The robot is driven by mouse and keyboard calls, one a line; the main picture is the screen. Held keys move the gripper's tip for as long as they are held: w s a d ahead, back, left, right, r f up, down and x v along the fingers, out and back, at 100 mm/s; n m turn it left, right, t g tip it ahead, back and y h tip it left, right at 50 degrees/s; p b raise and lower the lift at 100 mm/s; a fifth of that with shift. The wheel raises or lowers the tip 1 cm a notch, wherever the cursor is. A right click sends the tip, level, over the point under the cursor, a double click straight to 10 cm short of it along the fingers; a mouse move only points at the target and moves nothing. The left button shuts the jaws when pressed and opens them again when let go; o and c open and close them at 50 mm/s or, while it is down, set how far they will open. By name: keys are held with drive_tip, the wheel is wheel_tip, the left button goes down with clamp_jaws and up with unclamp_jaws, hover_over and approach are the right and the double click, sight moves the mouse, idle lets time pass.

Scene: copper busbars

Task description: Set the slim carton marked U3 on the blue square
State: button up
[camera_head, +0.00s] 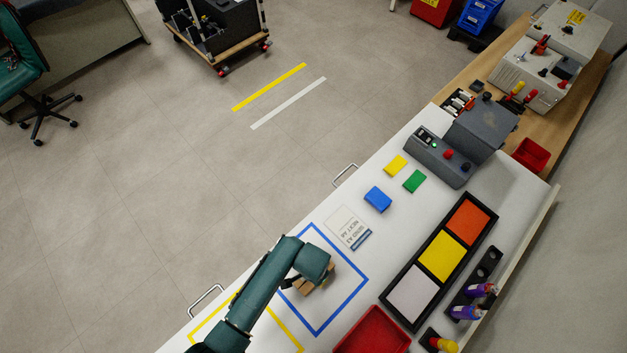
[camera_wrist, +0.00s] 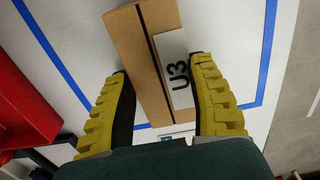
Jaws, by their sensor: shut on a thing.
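The slim brown carton (camera_head: 307,288) is at my gripper, inside the blue square outline on the white table, partly hidden by my arm in the head view. In the wrist view the carton (camera_wrist: 140,50) shows a white label reading U3. My gripper (camera_wrist: 160,68) has its yellow ribbed fingers on either side of the carton and is shut on it. The blue square (camera_head: 342,306) is a taped outline; its lines (camera_wrist: 265,50) run on both sides of the carton in the wrist view. I cannot tell whether the carton touches the table.
A red tray (camera_head: 374,332) stands right of the square. A black tray with orange, yellow and white panels (camera_head: 441,257) lies beyond it. A printed card (camera_head: 347,229) and a blue block (camera_head: 377,200) lie above the square. A yellow outline (camera_head: 290,340) is at lower left.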

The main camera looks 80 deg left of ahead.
drive_tip(key=o, duration=1)
drive_tip(key=shift+f, duration=0.1)
drive_tip(key=shift+o, duration=0.2)
